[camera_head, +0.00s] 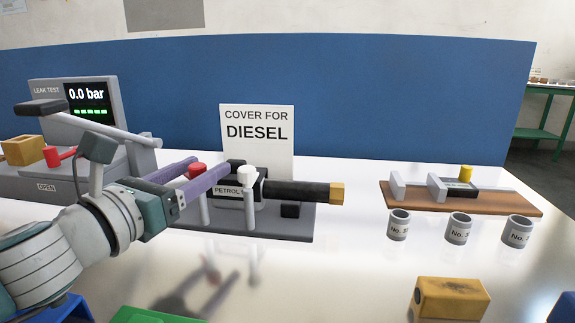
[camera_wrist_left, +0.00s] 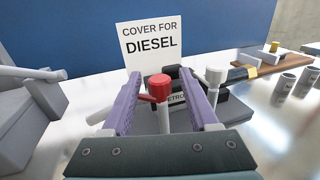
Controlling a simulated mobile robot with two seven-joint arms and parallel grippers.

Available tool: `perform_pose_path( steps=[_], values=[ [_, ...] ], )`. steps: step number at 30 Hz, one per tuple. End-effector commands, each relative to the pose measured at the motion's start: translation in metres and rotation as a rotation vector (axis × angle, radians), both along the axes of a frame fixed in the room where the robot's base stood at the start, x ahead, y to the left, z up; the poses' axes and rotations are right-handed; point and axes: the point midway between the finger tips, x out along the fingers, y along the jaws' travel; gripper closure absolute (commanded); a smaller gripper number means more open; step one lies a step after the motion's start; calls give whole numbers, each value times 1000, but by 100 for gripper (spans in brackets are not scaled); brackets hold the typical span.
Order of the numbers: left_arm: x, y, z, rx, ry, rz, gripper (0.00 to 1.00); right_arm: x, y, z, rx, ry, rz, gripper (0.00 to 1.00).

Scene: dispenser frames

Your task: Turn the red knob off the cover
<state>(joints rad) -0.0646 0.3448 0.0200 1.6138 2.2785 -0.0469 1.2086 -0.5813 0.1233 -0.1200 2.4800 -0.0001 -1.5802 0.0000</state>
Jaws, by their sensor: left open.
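The red knob (camera_head: 197,170) sits on top of a pale upright post; it also shows in the wrist view (camera_wrist_left: 159,86). A similar post with a white knob (camera_head: 249,172) stands to its right. The cover labelled PETROL (camera_head: 229,192) lies behind and between the posts, partly hidden by my fingers. My left gripper (camera_head: 210,167) comes in from the left, its purple fingers open. In the wrist view the red knob shows between the fingers (camera_wrist_left: 160,74), with a gap on both sides; whether it is level with the fingertips I cannot tell. My right gripper is not in view.
A sign reading COVER FOR DIESEL (camera_head: 256,132) stands behind. A black nozzle with a brass tip (camera_head: 336,193) sticks out right. The leak tester (camera_head: 45,95) reads 0.0 bar at left. Grey cups (camera_head: 458,229) and a yellow block (camera_head: 450,298) stand right. The middle front is clear.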

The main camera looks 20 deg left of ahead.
Motion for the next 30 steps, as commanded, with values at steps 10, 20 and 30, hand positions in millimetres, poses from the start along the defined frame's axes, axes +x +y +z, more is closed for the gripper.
perform_pose_path(
  steps=[10, 20, 30],
  values=[
    [0, 0, 0, 0, 0, 0, 73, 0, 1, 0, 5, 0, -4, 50],
    [0, 0, 0, 0, -1, 0, 100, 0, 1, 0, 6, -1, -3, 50],
    [0, -1, 0, -1, -2, 16, 100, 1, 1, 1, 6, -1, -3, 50]
  ],
)
